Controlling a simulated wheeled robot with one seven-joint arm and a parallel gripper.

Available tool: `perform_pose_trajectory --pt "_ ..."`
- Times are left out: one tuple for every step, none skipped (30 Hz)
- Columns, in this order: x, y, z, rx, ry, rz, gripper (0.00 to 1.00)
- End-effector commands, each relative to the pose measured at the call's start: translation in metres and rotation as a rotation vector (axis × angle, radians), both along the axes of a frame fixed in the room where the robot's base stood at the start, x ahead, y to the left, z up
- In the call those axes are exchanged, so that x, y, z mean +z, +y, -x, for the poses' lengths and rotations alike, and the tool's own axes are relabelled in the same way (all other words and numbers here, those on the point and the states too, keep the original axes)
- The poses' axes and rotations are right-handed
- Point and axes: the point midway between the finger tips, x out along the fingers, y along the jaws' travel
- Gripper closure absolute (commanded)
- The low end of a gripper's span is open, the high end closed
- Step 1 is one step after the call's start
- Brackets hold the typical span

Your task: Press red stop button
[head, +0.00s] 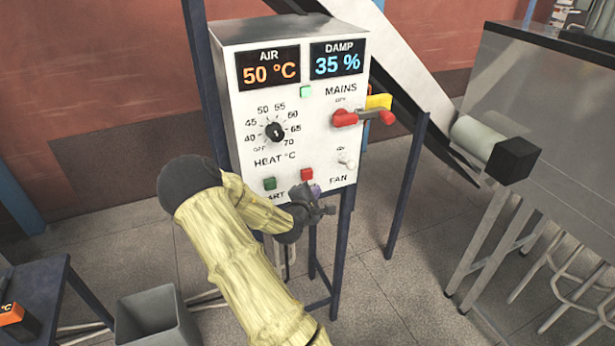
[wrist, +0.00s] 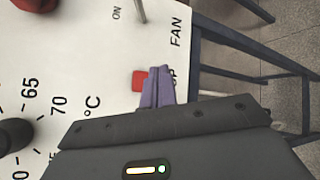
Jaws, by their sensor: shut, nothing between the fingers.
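The red stop button (head: 307,174) is a small square near the bottom of the white control panel, right of the green start button (head: 270,183). In the wrist view the red button (wrist: 139,81) shows beside my gripper's purple fingertips (wrist: 158,82), which hide part of the "STOP" label. In the head view my gripper (head: 316,190) is just below and right of the red button, close to the panel. The fingers are shut together and empty. I cannot tell whether they touch the button or the panel.
The panel also has a heat knob (head: 275,131), a red mains handle (head: 345,119) with a yellow part behind it, and a fan switch (head: 347,160). Blue legs hold the panel up. A grey bin (head: 150,318) stands on the floor at lower left.

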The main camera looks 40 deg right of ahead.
Motion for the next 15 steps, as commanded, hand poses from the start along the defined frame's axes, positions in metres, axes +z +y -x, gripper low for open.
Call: perform_pose_trajectory --pt "0.000 -0.001 -0.007 0.001 0.000 0.000 1.00" --pt "0.000 -0.002 -0.010 0.001 -0.001 0.000 1.00" --pt "0.000 -0.004 -0.014 0.000 -0.002 -0.002 1.00" --pt "0.000 -0.005 -0.018 0.000 0.000 0.000 1.00" --pt "0.000 -0.005 -0.021 0.000 0.001 0.001 1.00" --pt "0.000 -0.006 -0.026 0.002 0.000 0.001 1.00" --pt "0.000 -0.006 -0.028 0.001 0.001 0.000 1.00" --pt "0.000 -0.007 -0.031 0.001 0.001 0.000 1.00" --pt "0.000 -0.007 -0.034 0.002 0.000 0.001 1.00" --pt "0.000 -0.008 -0.035 0.001 0.001 0.000 1.00" --pt "0.000 -0.008 -0.037 0.002 0.001 -0.001 1.00" --pt "-0.001 -0.008 -0.038 0.002 0.002 -0.002 1.00" --pt "-0.001 -0.008 -0.039 0.003 0.001 -0.001 1.00" --pt "0.000 -0.008 -0.039 0.003 0.001 -0.001 1.00" --pt "0.000 -0.008 -0.040 0.003 0.001 -0.001 1.00"
